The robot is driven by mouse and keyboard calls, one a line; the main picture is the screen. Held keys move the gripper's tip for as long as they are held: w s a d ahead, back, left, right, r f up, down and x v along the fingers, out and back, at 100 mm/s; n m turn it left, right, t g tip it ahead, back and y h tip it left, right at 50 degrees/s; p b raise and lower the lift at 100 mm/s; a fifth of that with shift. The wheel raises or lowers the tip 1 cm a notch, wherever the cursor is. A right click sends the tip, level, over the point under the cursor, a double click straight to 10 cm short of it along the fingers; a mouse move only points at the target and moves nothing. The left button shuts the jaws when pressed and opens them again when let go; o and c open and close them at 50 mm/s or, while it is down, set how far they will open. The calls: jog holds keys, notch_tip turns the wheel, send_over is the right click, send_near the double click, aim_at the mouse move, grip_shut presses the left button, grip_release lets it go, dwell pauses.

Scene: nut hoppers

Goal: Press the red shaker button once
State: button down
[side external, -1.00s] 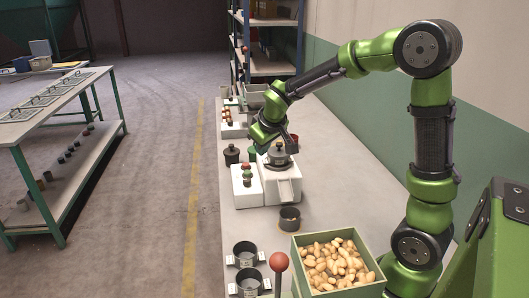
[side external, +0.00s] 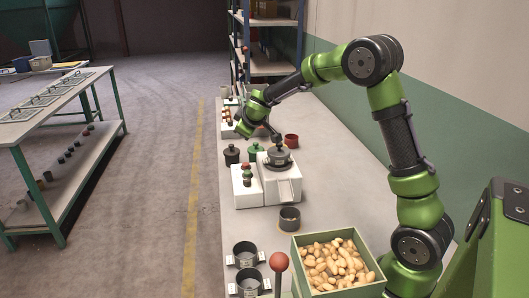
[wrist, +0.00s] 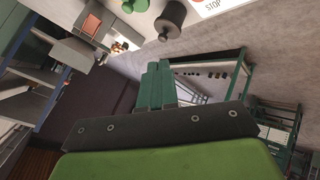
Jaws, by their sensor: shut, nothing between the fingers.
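A white button box (side external: 246,198) stands on the bench, left of a white machine (side external: 285,187) with a dark pot (side external: 279,157) on top. In the wrist view, only a corner of a white panel marked STOP (wrist: 212,6) shows at the top edge, with a bit of red cut off there. My gripper (side external: 241,131) is beyond the button box, above the bench and apart from the red button. Its fingers (wrist: 157,68) are together and empty in the wrist view.
A dark lidded jar (side external: 231,155) and a green one (side external: 256,152) stand behind the box. A red cup (side external: 291,140) is behind the machine. A nut crate (side external: 378,275) is in front.

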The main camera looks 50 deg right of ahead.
aim_at(247, 165)
notch_tip(247, 165, down, 8)
jog(key=shift+f, duration=0.1)
dwell(0.4)
dwell(1.9)
jog(key=shift+f, duration=0.4)
jog(key=shift+s+f, duration=0.1)
jog(key=shift+f, duration=0.4)
dwell(0.7)
jog(key=shift+r, duration=0.95)
jog(key=shift+r, duration=2.5)
